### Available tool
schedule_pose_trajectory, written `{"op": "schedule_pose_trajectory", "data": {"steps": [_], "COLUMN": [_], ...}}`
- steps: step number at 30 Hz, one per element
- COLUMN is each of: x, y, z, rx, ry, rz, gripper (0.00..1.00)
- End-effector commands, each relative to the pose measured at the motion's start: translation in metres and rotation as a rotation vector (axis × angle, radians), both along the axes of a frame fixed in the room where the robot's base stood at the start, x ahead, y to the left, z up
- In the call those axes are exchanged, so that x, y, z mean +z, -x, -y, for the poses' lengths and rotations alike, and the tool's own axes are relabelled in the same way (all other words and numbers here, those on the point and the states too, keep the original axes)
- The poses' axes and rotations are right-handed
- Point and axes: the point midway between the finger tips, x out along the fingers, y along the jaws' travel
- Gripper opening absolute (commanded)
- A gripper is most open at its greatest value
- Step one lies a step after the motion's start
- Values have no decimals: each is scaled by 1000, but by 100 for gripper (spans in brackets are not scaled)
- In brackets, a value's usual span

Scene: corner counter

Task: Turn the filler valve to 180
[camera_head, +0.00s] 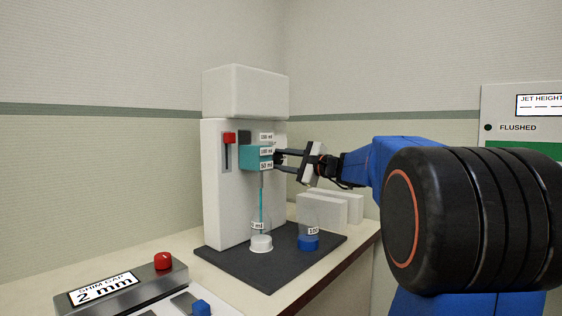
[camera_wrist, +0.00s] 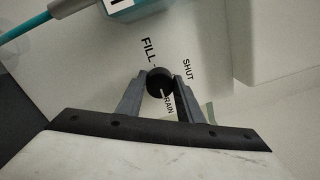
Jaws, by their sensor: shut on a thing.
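The filler (camera_head: 225,205) is a tall white machine with a teal-filled tank (camera_head: 256,160) on its front, marked in ml. The valve is a small round black knob (camera_wrist: 159,77) in the wrist view, with FILL, SHUT and a partly covered DRAIN lettered around it. A white line on the knob points toward the DRAIN lettering. My gripper (camera_wrist: 160,84) is shut on the knob, one finger on each side.
A thin teal line runs from the tank down to a white-based vessel (camera_head: 261,243). A blue-based vessel (camera_head: 308,242) labelled 100 stands to its right on the dark mat (camera_head: 225,259). A red slider (camera_head: 229,138) is left of the tank. A "2 mm" panel (camera_head: 104,290) stands front left.

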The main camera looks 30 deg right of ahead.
Motion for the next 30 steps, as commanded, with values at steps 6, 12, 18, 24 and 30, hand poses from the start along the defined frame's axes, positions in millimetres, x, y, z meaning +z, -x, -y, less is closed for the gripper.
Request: {"op": "schedule_pose_trajectory", "data": {"steps": [6,12,18,24,30], "x": [-2,-1,-1,-2,-3], "y": [0,0,4,28,59], "z": [1,0,2,12,24], "rx": [-1,0,-2,-4,-4], "ry": [-1,0,0,0,0], "rz": [-3,-2,-1,-1,-1], "gripper": [52,52,52,52,52]}}
